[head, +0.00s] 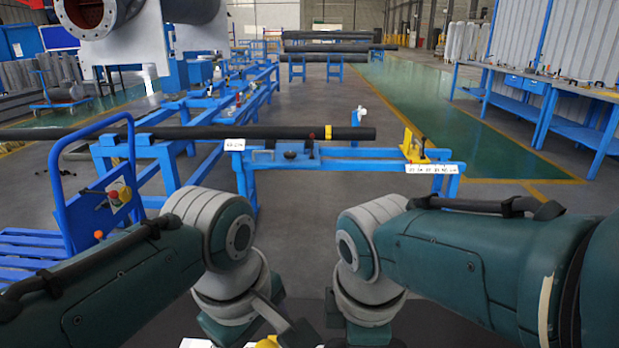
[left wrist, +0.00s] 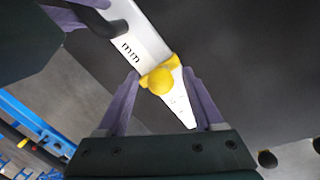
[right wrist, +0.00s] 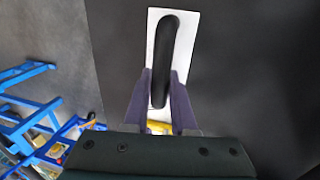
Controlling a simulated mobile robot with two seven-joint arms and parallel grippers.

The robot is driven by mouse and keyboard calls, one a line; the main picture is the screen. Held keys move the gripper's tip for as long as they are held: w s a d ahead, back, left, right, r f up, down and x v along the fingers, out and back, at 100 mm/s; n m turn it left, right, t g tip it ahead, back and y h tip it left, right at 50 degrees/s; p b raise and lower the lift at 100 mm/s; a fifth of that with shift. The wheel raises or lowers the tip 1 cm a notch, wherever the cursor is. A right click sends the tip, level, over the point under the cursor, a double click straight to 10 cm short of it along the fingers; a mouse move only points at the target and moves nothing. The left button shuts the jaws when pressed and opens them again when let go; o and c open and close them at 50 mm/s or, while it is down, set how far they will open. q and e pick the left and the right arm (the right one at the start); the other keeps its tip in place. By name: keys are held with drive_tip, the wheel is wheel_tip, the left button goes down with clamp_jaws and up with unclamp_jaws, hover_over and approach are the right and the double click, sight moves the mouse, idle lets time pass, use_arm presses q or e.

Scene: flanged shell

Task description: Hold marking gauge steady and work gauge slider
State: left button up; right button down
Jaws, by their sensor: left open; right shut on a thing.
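The marking gauge is a white plate (left wrist: 140,32) with "mm" lettering, a tapering end and a black handle (right wrist: 165,60). Its yellow slider (left wrist: 160,78) sits across the plate in the left wrist view. My left gripper (left wrist: 160,74) is open, one finger on each side of the plate near the slider. My right gripper (right wrist: 162,72) is shut on the black handle; the white plate lies behind the handle. In the head view a bit of yellow (head: 267,342) shows at the bottom edge; most of the gauge and both fingertips are hidden or cut off there.
A dark surface (right wrist: 245,60) lies behind the gauge. Ahead stand a blue pipe stand (head: 340,165) with a yellow stop (head: 413,146) and a long dark pipe (head: 250,132). A blue trolley (head: 90,215) is at the left.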

use_arm(q)
drive_tip(key=shift+f, duration=0.35)
clamp_jaws()
idle(0.4)
idle(0.9)
